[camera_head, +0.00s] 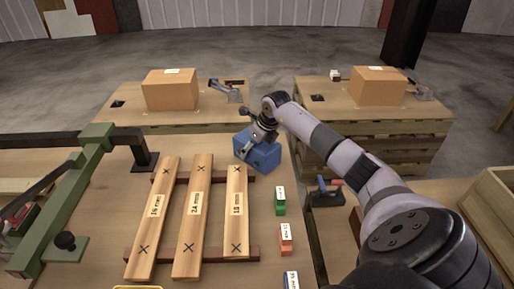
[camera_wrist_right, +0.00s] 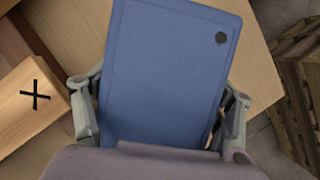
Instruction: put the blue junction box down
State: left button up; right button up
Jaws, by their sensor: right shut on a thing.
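The blue junction box (camera_head: 262,154) is at the far end of the near workbench, just beyond the marked planks in the head view. My right gripper (camera_head: 258,140) reaches over it from the right and is shut on it. In the right wrist view the blue junction box (camera_wrist_right: 165,70) fills the middle, with a finger of my right gripper (camera_wrist_right: 160,125) on each side of it. I cannot tell whether the box's underside touches the bench. My left gripper is not in view.
Three marked planks (camera_head: 193,215) lie on two crossbars left of the box. Small green (camera_head: 280,203) and orange (camera_head: 286,240) blocks stand to the right. A green frame (camera_head: 70,200) stands at left. Cardboard boxes (camera_head: 171,92) sit on far tables.

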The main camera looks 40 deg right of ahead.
jog(key=shift+a+f, duration=0.15)
jog(key=shift+c, duration=0.7)
